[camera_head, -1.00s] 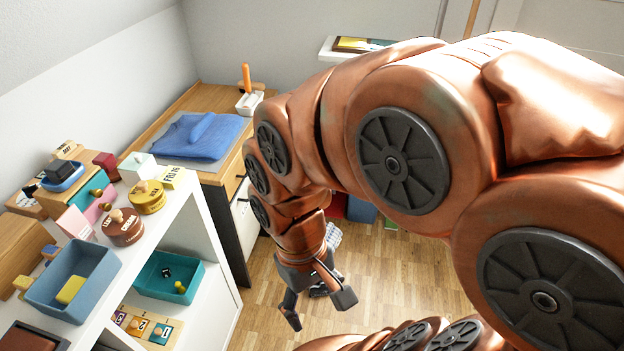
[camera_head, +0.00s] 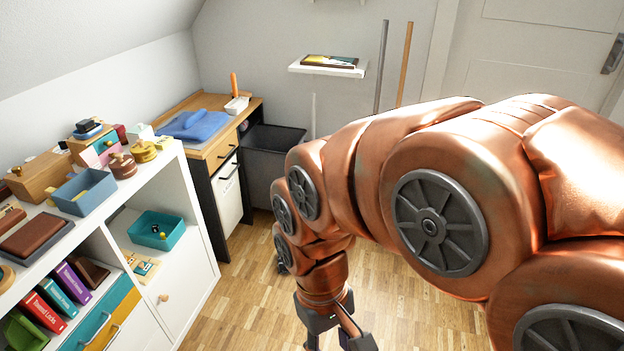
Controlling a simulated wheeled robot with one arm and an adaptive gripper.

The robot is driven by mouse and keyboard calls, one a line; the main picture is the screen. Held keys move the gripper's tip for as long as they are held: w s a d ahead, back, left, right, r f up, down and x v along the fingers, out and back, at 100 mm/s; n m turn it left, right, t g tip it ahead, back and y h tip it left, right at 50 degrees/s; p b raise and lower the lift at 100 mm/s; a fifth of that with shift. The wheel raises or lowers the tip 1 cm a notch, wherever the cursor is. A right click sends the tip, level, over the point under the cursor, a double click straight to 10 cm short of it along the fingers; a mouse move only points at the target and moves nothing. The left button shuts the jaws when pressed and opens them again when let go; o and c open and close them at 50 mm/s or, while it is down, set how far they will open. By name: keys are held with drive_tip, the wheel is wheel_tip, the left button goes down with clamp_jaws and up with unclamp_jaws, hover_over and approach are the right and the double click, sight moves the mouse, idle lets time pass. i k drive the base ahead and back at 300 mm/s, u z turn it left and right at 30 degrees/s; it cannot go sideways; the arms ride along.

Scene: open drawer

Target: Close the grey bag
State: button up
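I cannot make out a grey bag in the head view. A dark grey open-topped container (camera_head: 268,152) stands on the floor beside the wooden desk; my arm hides part of the area to its right. My gripper (camera_head: 336,343) is at the bottom edge, pointing down over the wooden floor. Its fingers are spread apart, with the tips partly cut off by the frame. I see nothing held between them.
The desk (camera_head: 204,101) carries a blue cloth (camera_head: 195,124). A white shelf unit (camera_head: 192,212) at left holds boxes, books and a teal bin (camera_head: 156,230). A small wall shelf (camera_head: 328,68) hangs at the back. Wooden floor (camera_head: 240,290) is clear between shelf and arm.

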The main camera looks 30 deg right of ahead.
sight(276, 170)
drive_tip(key=z, duration=0.65)
drive_tip(key=i, duration=0.5)
drive_tip(key=z, duration=0.65)
drive_tip(key=i, duration=1.25)
drive_tip(key=u, duration=2.65)
drive_tip(key=k, duration=0.75)
drive_tip(key=z, duration=0.95)
drive_tip(key=i, duration=0.6)
